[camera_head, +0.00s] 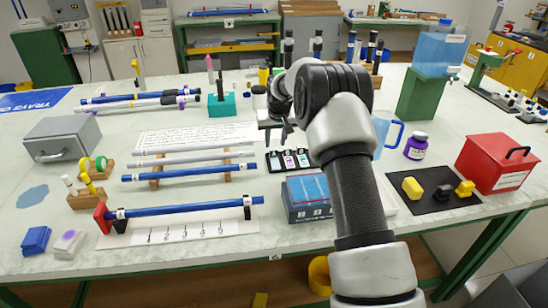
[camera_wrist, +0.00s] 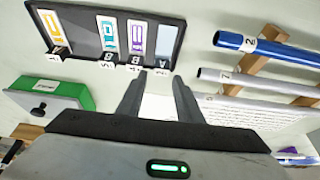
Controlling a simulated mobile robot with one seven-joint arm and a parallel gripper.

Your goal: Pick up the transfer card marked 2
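Several transfer cards stand in a dark rack (camera_head: 268,168), which also shows at the top left of the wrist view (camera_wrist: 100,10). There, an orange-marked card (camera_wrist: 50,30), a teal-marked card (camera_wrist: 107,35) and a purple-marked card (camera_wrist: 136,38) sit side by side, with a plain grey-blue place at the right end. I cannot tell which card is marked 2. My gripper (camera_wrist: 157,88) has its fingers apart, just beside the rack's labelled edge. A white surface shows between the fingers, probably the printed sheet beneath. In the head view my gripper (camera_head: 277,134) is above the table behind the rack.
Blue and grey rods on wooden supports (camera_head: 156,175) lie left of the rack; a blue rod (camera_wrist: 250,44) carries a label 2. A printed sheet (camera_head: 190,137) lies behind them. A blue-topped box (camera_head: 308,197) stands in front of the rack. A green block (camera_wrist: 75,93) is near my gripper.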

